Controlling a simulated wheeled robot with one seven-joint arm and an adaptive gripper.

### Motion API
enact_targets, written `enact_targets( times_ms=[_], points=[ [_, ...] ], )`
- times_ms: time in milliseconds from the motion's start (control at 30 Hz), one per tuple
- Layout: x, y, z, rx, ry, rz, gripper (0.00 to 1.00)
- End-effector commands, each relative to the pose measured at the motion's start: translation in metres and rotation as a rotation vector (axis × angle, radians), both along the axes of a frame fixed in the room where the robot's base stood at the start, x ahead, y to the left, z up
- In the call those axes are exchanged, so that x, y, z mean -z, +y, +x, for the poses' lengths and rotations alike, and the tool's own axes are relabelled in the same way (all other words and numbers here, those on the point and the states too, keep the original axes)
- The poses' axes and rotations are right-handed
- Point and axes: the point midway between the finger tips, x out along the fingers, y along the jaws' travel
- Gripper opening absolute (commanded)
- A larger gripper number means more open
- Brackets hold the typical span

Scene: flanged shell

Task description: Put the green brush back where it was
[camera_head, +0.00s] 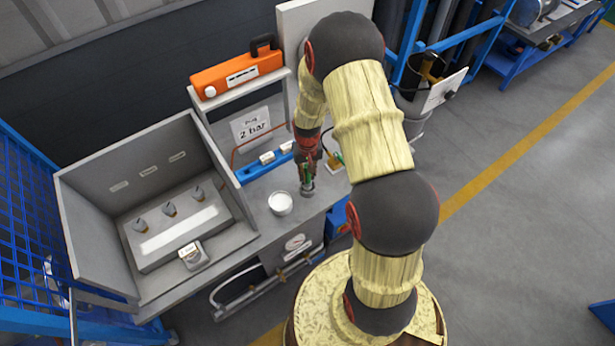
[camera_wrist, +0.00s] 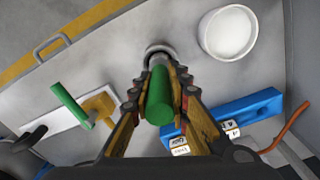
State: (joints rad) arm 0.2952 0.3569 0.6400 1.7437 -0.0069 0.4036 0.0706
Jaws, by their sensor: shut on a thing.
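My gripper (camera_head: 308,168) is shut on a green brush, whose round green handle (camera_wrist: 160,95) stands between the fingers (camera_wrist: 160,100) in the wrist view. The handle points down toward a small round grey metal piece (camera_wrist: 157,52) on the grey bench top. That piece also shows below the gripper in the head view (camera_head: 307,190). I cannot tell whether the brush's lower end is inside it or just above it. A second green-handled tool (camera_wrist: 72,105) lies at the left of the wrist view, by a yellow block (camera_wrist: 100,106) on a white plate (camera_wrist: 60,118).
A white bowl (camera_head: 280,203) stands on the bench close by. A blue rack (camera_wrist: 240,113) with white labels is on the other side. A grey open-fronted booth (camera_head: 135,185) with knobs stands left. An orange case (camera_head: 236,73) sits on a shelf behind.

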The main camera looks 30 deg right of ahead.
Motion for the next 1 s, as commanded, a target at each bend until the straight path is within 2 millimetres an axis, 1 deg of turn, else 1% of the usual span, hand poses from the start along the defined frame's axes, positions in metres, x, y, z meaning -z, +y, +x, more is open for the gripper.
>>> enact_targets(
  times_ms=[33, 100, 367, 500, 533, 833, 1000],
  points=[
    [0.008, 0.000, -0.001, 0.000, 0.003, 0.001, 0.00],
    [0.015, 0.000, -0.001, 0.000, 0.002, 0.001, 0.00],
    [0.016, 0.000, 0.000, 0.000, -0.001, 0.000, 0.00],
    [0.021, 0.000, 0.000, 0.000, 0.000, 0.000, 0.00],
    [0.020, 0.000, 0.000, 0.000, 0.000, 0.000, 0.19],
    [0.019, 0.000, 0.000, 0.000, 0.000, 0.000, 0.36],
    [0.019, 0.000, 0.000, 0.000, 0.000, 0.000, 0.36]
  ],
)
